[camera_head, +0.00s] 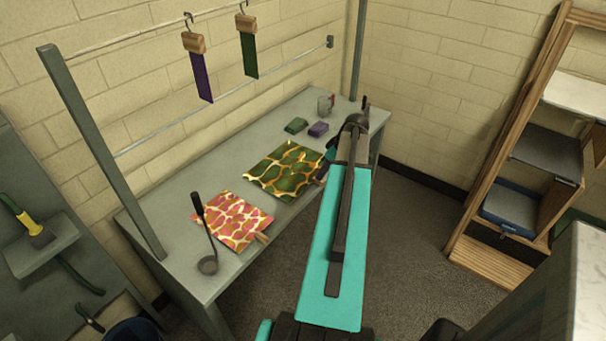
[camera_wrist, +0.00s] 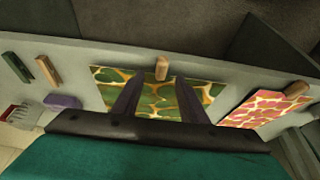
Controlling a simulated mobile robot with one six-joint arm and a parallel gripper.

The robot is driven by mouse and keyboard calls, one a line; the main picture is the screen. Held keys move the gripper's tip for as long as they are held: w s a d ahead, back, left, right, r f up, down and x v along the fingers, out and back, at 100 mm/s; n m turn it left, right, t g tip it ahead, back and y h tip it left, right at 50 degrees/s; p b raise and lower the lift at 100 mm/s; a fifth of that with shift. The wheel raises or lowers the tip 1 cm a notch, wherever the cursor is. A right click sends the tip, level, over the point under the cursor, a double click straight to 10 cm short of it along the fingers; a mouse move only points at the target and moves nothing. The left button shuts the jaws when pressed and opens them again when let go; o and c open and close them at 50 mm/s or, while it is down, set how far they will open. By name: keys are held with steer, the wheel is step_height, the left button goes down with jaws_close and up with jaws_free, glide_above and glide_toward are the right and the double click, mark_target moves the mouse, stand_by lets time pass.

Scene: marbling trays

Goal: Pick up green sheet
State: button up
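The green sheet (camera_head: 283,171), marbled green, cream and orange, lies flat on the grey table (camera_head: 178,200). In the wrist view the green sheet (camera_wrist: 158,105) spreads beneath and between my fingers. A wooden clip (camera_wrist: 162,68) sits at its table-edge side, just beyond the gap between the fingertips. My gripper (camera_wrist: 160,82) is open, with its two dark fingers apart over the sheet and nothing held. Whether the fingertips touch the sheet is unclear. In the head view my arm hides the sheet's right corner and most of the gripper.
A red marbled sheet (camera_head: 232,221) with its own wooden clip (camera_head: 262,238) and a black ladle (camera_head: 207,262) lie to the left. Purple (camera_head: 202,76) and green (camera_head: 249,53) strips hang above.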

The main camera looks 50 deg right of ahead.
steer(key=shift+f, duration=0.2)
stand_by(0.3)
steer(key=shift+p+x, duration=0.85)
steer(key=shift+x, duration=1.7)
steer(key=shift+a, duration=0.15)
jaws_close()
